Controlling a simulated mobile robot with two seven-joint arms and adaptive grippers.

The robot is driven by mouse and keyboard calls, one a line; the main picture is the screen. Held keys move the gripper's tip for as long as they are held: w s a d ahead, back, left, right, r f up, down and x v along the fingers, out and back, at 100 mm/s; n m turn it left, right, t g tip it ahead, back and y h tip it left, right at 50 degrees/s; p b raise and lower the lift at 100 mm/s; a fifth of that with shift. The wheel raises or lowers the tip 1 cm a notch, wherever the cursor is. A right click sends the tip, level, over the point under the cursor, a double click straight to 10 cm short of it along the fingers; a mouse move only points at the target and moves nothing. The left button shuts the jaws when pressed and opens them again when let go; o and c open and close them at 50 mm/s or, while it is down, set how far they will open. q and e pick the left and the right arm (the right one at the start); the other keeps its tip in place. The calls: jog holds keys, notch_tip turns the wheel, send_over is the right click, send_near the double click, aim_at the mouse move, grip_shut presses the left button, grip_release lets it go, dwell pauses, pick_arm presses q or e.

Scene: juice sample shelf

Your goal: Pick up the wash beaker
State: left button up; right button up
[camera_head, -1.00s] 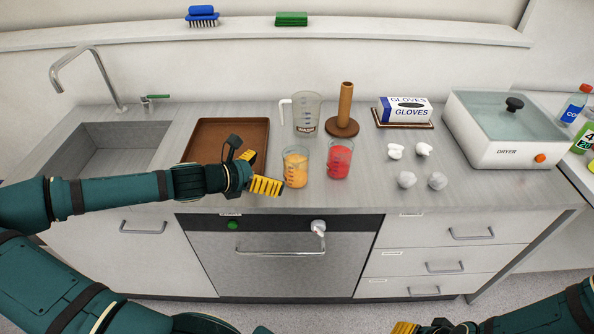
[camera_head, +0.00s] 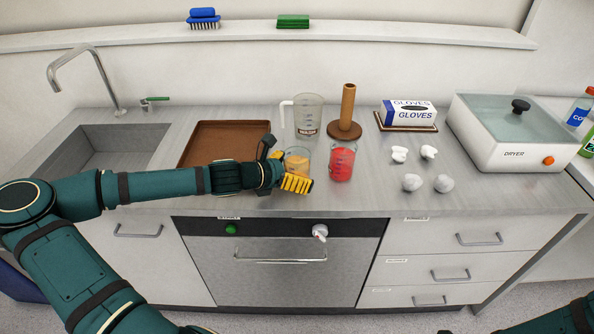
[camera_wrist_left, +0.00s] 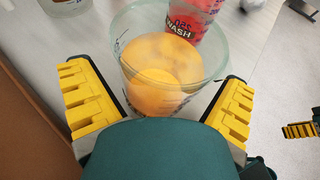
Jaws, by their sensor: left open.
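A clear beaker of orange liquid (camera_head: 297,160) stands on the counter; it also shows in the left wrist view (camera_wrist_left: 160,75). My left gripper (camera_head: 283,167) is open around it, with one yellow finger on each side in the left wrist view (camera_wrist_left: 162,88). Contact cannot be told. A beaker of red liquid (camera_head: 341,162) stands just right of it and shows behind it in the wrist view (camera_wrist_left: 197,14).
A clear handled jug (camera_head: 307,115) with a dark label and a wooden peg stand (camera_head: 347,108) are close behind. A brown tray (camera_head: 225,130) lies left, beside the sink (camera_head: 105,150).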

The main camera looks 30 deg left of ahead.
pick_arm(q)
jog(key=c, duration=1.2)
jog(key=shift+r, duration=0.1)
jog(key=shift+c, duration=0.2)
